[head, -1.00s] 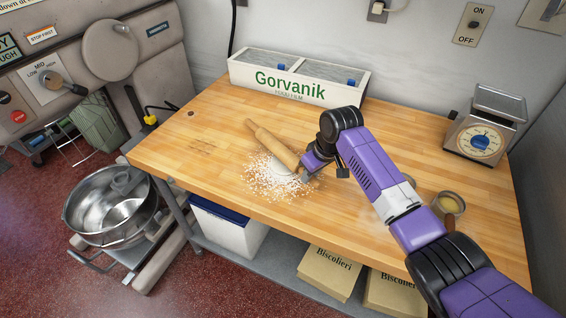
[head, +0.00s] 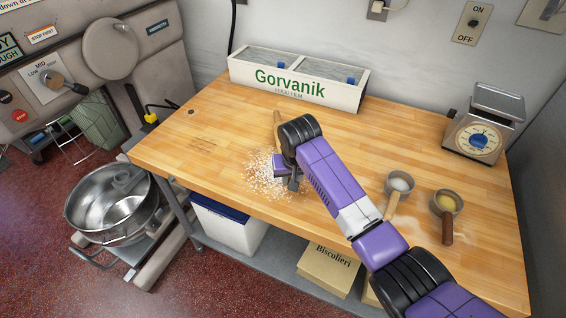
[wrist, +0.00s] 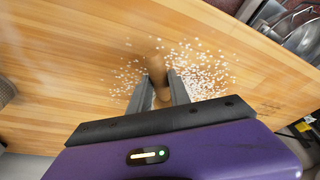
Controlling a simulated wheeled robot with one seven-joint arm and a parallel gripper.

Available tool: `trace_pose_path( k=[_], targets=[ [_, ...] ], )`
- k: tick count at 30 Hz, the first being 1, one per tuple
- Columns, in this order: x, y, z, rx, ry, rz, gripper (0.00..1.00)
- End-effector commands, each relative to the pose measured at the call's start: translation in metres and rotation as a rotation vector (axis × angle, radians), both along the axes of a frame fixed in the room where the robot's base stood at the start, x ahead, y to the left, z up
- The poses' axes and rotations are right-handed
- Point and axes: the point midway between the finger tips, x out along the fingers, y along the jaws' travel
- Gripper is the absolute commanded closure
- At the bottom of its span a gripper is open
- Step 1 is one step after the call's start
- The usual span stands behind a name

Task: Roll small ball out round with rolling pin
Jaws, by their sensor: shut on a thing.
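The wooden rolling pin (head: 277,119) lies over the floured patch on the table. In the head view only its far end shows behind my arm; in the wrist view part of the pin (wrist: 157,68) shows between the fingers. My gripper (head: 290,184) is shut on the pin, low over the flour; its two dark fingers also show in the wrist view (wrist: 160,84), one on each side of the pin. White flour (head: 262,181) is scattered around it. The small dough ball cannot be made out in either view now; the pin, gripper and arm cover the middle of the flour.
The wooden table (head: 400,140) holds a white Gorvanik box (head: 290,95) at the back and a scale (head: 484,125) at the right. The table's left part is clear.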

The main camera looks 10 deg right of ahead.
Motion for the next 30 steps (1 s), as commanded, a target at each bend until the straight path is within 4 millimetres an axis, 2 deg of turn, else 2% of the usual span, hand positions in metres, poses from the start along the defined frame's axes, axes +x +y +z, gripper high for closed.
trace_pose_path(
  k=[11, 21, 30],
  targets=[
    [0.002, 0.005, 0.002, 0.001, -0.006, -0.039, 1.00],
    [0.009, 0.037, 0.001, 0.000, -0.005, -0.296, 1.00],
    [0.010, 0.039, 0.002, 0.001, -0.006, -0.333, 1.00]
  ],
)
